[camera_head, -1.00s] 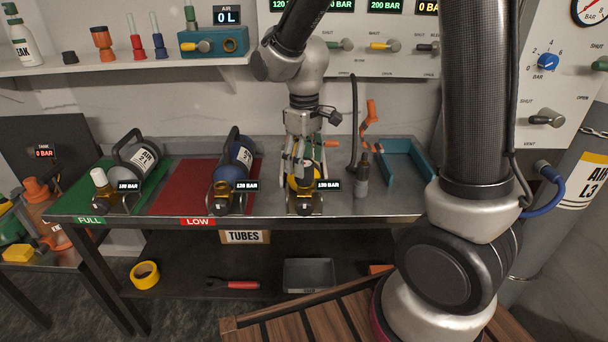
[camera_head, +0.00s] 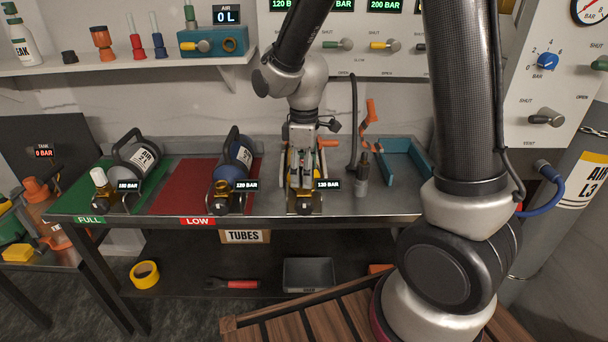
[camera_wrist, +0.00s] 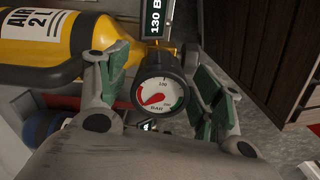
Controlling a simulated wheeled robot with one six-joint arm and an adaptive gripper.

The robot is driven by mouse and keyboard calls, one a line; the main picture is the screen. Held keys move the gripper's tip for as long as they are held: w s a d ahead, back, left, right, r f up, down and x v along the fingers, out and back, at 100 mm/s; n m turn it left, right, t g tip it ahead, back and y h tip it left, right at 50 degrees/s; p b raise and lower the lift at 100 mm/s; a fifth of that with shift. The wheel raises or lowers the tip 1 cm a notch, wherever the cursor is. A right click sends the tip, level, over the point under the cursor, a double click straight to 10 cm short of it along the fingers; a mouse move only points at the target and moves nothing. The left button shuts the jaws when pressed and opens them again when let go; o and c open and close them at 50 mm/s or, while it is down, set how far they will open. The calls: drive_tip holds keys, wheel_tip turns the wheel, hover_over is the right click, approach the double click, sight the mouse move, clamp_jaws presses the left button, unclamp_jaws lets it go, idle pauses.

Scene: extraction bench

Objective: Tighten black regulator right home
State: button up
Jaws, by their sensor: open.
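The black regulator (camera_wrist: 152,72), with a round white-faced gauge, sits at the end of a yellow cylinder (camera_wrist: 75,45) marked AIR 2 L. The gauge needle is red. My gripper (camera_wrist: 155,88) is open, with one green-padded finger on each side of the gauge and visible gaps beside it. In the head view my gripper (camera_head: 302,180) points down over the yellow cylinder, hiding most of it. The valve end shows at the bench's front edge beside a 130 BAR tag (camera_head: 328,184). How fully the regulator is seated cannot be told.
A blue cylinder (camera_head: 240,160) lies on the red LOW mat (camera_head: 190,180) to the left. A further cylinder (camera_head: 140,160) lies on the green FULL mat (camera_head: 78,195). A dark upright fitting (camera_head: 362,180) and a blue tray (camera_head: 405,165) stand to the right.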

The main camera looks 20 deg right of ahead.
drive_tip(key=n, duration=0.5)
drive_tip(key=shift+n, duration=0.4)
drive_tip(key=n, duration=0.4)
drive_tip(key=shift+c, duration=0.2)
